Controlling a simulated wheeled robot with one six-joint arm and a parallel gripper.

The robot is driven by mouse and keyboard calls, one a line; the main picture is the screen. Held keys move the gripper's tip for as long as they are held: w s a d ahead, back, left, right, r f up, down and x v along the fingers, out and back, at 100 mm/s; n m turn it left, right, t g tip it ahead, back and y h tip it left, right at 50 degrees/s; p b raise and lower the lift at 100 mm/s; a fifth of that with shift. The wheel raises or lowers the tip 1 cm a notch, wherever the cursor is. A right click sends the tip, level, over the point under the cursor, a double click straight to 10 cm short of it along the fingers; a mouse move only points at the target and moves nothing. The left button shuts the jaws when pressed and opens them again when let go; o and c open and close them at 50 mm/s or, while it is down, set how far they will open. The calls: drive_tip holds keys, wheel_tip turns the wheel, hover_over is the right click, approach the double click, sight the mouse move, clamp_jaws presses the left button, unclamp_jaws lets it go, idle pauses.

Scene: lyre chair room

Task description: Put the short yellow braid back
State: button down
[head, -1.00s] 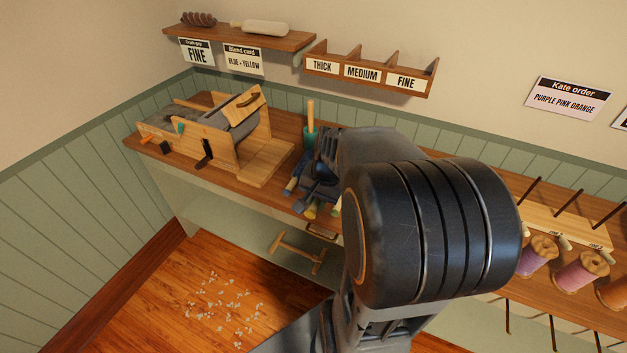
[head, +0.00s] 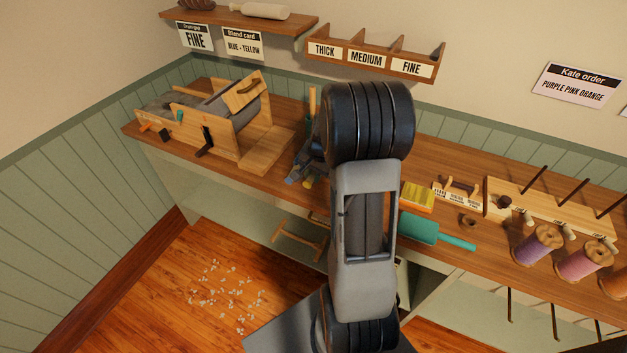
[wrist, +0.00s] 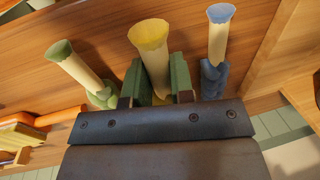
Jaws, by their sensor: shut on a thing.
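My gripper (wrist: 154,97) is shut on the yellow braid (wrist: 149,45), a cream roll with a yellow end, held between two green finger pads in the wrist view. A green-ended roll (wrist: 78,70) lies to its left and a blue-ended roll (wrist: 218,40) to its right, both apart from it. In the head view my arm hides much of the gripper; a small yellow end (head: 308,183) shows at the table's front edge. I cannot tell whether the held braid touches the table.
A wooden drum machine (head: 215,125) stands at the left of the table (head: 455,160). A teal paddle (head: 418,229), a yellow-orange block (head: 417,197) and thread spools (head: 535,243) lie to the right. A shelf with THICK, MEDIUM and FINE slots (head: 367,60) hangs above.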

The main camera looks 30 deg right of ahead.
sight(314, 187)
drive_tip(key=shift+w+d+f, duration=0.15)
drive_tip(key=shift+w+f, duration=0.25)
drive_tip(key=shift+f, duration=1.6)
drive_tip(key=shift+f, duration=0.15)
drive_tip(key=c, duration=1)
unclamp_jaws()
